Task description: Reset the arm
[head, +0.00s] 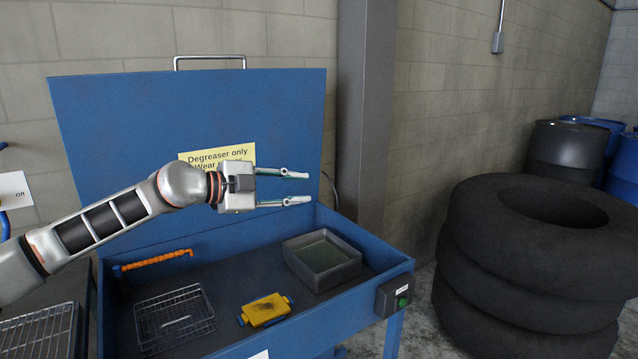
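My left arm reaches in from the left in the head view, and my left gripper (298,187) is at its end. Its two fingers are spread apart with nothing between them, so it is open and empty. It is in front of the raised blue lid of the wash basin (120,120), above the basin, and covers part of the yellow "Degreaser only" sign (233,153). My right gripper does not show.
Inside the basin (240,272) are a wire basket (175,318), a yellow-and-blue part (265,310), a grey tray (322,259) and an orange hose (157,259). A switch box (394,295) is on the basin's right corner. Stacked tires (530,270) and drums (568,148) stand right.

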